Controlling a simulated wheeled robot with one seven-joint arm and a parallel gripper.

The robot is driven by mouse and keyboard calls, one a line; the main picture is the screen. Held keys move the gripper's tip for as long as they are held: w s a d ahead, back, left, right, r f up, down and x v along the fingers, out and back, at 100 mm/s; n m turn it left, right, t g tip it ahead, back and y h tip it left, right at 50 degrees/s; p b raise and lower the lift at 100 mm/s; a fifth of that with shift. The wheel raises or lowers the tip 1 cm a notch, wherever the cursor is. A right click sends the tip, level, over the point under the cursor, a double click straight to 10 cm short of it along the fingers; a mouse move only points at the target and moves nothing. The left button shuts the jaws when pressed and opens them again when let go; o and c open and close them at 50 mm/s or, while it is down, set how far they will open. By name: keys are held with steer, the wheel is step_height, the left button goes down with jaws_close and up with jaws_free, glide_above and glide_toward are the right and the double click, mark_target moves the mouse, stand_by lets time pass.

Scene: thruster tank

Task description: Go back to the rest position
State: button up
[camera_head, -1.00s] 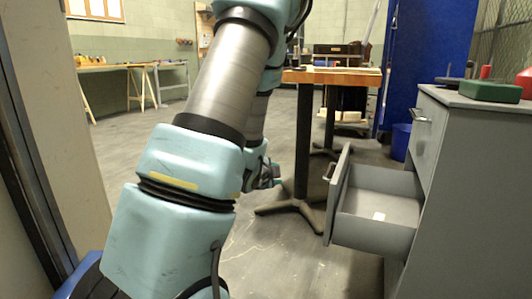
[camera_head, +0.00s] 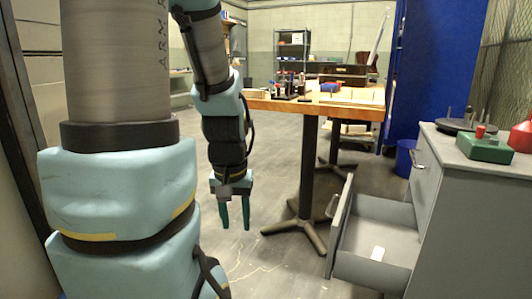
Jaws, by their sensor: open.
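My gripper (camera_head: 235,218) hangs in the middle of the view, pointing down, with its two teal fingers apart and nothing between them. It is in free air over the grey floor, left of the table's dark pedestal leg and apart from it. My arm fills the left of the view and bends over to the gripper. No other object is named by the task.
A wooden-topped table (camera_head: 340,105) with small tools stands behind and right of my gripper. A grey cabinet (camera_head: 466,215) at the right has an open drawer (camera_head: 352,262) holding a small white item (camera_head: 377,253). Open floor (camera_head: 275,165) lies around the gripper.

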step_height(320, 180, up, 34)
steer(key=p, duration=3.2)
steer(key=shift+f, duration=0.15)
steer(key=shift+d, duration=0.15)
